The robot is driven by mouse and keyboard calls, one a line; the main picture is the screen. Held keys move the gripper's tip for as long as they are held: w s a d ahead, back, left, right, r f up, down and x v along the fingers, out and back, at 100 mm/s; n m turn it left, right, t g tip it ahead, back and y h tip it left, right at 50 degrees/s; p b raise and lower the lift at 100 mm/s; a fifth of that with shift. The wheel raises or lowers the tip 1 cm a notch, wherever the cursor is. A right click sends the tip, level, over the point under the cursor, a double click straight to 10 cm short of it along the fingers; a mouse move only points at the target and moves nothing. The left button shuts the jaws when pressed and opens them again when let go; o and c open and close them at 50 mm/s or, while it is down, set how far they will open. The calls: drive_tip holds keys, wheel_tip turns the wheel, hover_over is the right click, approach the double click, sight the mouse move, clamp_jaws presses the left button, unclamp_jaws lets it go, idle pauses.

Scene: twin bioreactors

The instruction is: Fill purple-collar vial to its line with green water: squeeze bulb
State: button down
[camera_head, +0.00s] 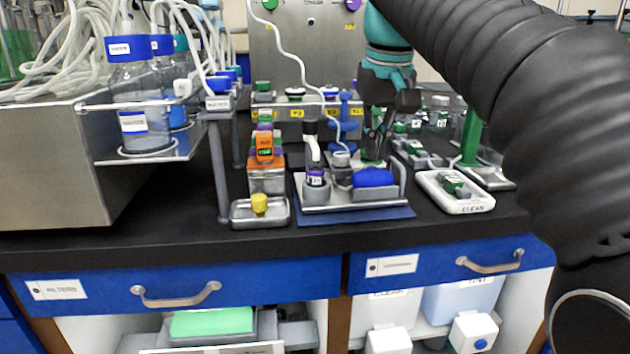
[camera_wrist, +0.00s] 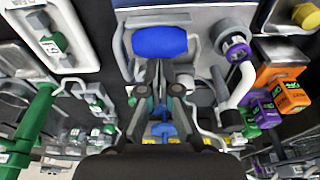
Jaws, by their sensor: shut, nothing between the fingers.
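The purple-collar vial (camera_head: 316,178) stands upright in a grey round holder at the left of a small metal stand, under a white spout. In the wrist view the purple collar (camera_wrist: 237,51) shows at the right. The liquid level inside cannot be made out. The blue bulb (camera_head: 373,178) lies in a grey cradle right of the vial. It also shows in the wrist view (camera_wrist: 160,41), just beyond my fingertips. My gripper (camera_head: 374,152) points down, above and behind the bulb. Its fingers (camera_wrist: 164,82) are shut and empty, apparently apart from the bulb.
A metal tray with a yellow knob (camera_head: 259,203) and orange boxes (camera_head: 264,146) stand left of the stand. A white CLEAN tray (camera_head: 456,205) and a green post (camera_head: 472,132) are at the right. Glass bottles (camera_head: 134,100) sit on a shelf at the left. The front counter strip is clear.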

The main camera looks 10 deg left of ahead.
sight(373, 169)
drive_tip(key=shift+f, duration=0.25)
idle(0.3)
drive_tip(key=shift+f+b, duration=0.7)
drive_tip(key=shift+f, duration=0.1)
drive_tip(key=shift+f+b, duration=0.35)
drive_tip(key=shift+f, duration=0.3)
drive_tip(key=shift+r+p, duration=1.7)
drive_tip(key=shift+p, duration=0.3)
drive_tip(key=shift+f, duration=0.25)
